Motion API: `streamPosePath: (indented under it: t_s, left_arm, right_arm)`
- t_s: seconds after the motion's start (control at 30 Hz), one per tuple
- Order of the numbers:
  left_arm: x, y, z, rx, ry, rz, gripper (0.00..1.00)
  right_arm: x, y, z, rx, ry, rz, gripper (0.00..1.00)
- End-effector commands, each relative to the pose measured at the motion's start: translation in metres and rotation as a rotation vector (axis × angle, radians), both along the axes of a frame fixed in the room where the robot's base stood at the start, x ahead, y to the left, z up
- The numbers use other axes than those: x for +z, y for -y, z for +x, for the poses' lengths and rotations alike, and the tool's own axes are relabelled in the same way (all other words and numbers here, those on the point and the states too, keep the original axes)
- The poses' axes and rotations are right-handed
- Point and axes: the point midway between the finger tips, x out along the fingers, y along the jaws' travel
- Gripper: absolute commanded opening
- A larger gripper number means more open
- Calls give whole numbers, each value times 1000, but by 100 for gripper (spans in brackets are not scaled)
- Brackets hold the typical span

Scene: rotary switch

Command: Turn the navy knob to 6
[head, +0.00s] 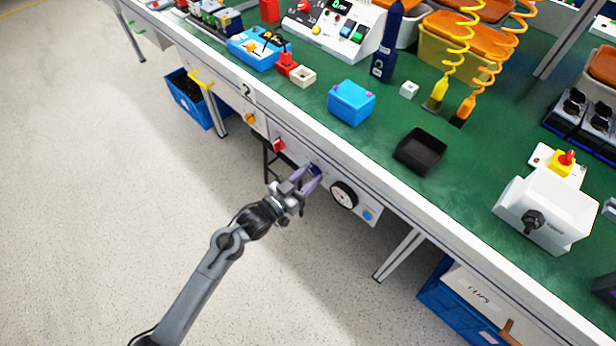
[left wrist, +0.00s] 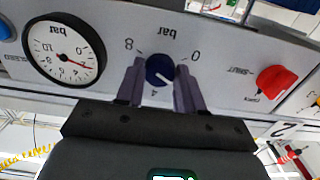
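The navy knob (left wrist: 160,69) is on the pale front panel of the bench. In the left wrist view its scale is upside down, with 8 on the left, 0 on the right and 4 below. A small pale mark on the knob seems to face the 4 side, but is too small to read surely. My left gripper (head: 309,172) is at the panel. In the left wrist view its two purple-grey fingers (left wrist: 159,80) stand on either side of the knob, spread apart; firm contact does not show. In the head view the knob (head: 316,169) is partly hidden by the fingers.
A round bar gauge (left wrist: 65,48) is beside the knob, and a red knob (left wrist: 276,81) is on its other side. A blue button (head: 368,215) is beyond the gauge. The green bench top (head: 300,115) above holds a blue box (head: 351,103) and black tray (head: 420,151).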

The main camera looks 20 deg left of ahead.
Motion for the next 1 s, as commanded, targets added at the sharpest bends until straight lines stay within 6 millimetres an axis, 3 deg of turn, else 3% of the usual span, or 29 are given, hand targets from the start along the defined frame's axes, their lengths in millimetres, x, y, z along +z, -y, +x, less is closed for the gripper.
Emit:
streamPosePath:
  t_s: [0.03,0.13,0.57,1.0]
  left_arm:
    - [0,0,0,-1,0,0,21]
    - [0,0,0,-1,0,0,7]
    - [2,0,0,-2,36,87,6]
    - [3,-1,0,-3,183,427,6]
  right_arm:
    - [0,0,0,-1,0,1,43]
    - [0,0,0,-1,1,1,43]
    - [11,0,0,1,0,-1,43]
    - [41,2,0,6,0,-8,43]
